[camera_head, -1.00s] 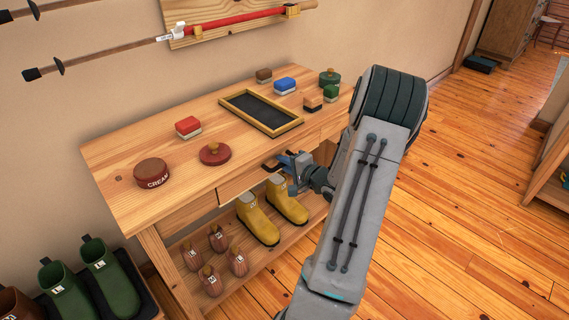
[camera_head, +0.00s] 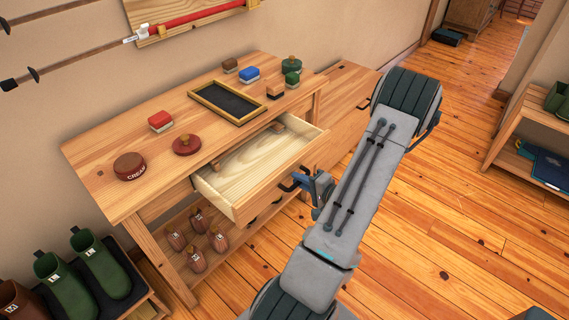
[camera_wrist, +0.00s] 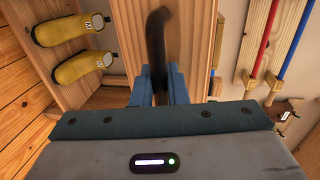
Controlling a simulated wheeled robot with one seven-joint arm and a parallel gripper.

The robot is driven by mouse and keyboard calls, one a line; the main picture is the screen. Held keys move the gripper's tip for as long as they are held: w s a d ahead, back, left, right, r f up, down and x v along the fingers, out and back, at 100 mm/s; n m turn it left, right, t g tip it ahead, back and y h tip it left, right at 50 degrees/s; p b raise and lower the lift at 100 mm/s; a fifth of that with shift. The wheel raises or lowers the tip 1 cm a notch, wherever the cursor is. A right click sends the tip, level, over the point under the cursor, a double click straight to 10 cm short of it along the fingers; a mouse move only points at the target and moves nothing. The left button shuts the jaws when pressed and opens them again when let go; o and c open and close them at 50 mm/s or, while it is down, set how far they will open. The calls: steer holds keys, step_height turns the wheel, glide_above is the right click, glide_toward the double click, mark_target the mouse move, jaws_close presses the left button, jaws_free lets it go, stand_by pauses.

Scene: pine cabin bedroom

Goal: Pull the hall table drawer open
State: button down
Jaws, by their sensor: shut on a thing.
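The hall table (camera_head: 95,160) is a pale wooden table against the wall. Its drawer (camera_head: 245,172) stands well out from the front, and its light wood inside shows, with a small brown item near the back. My gripper (camera_head: 303,181) is at the drawer front, shut on the dark curved handle (camera_head: 289,186). In the wrist view the handle (camera_wrist: 158,45) runs up from between the blue fingers (camera_wrist: 160,85), in front of the drawer's wooden face (camera_wrist: 188,40).
On the tabletop are a black tray (camera_head: 196,93), a tin marked CREAM (camera_head: 129,166), a red round thing (camera_head: 187,144) and several brushes. Yellow boots (camera_wrist: 80,70) and shoe trees (camera_head: 197,258) are below. Green boots (camera_head: 97,265) stand at left. Open floor (camera_head: 450,200) lies right.

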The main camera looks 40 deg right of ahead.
steer(key=shift+f+p+v, duration=0.2)
steer(key=shift+p+v, duration=0.05)
steer(key=shift+v, duration=0.7)
steer(key=shift+f+p+v, duration=0.2)
steer(key=shift+v, duration=0.75)
steer(key=shift+f+p+v, duration=0.2)
steer(key=shift+p+v, duration=0.05)
steer(key=shift+v, duration=0.7)
steer(key=c, duration=1.8)
jaws_free()
steer(key=v, duration=1.4)
steer(key=shift+d, duration=0.2)
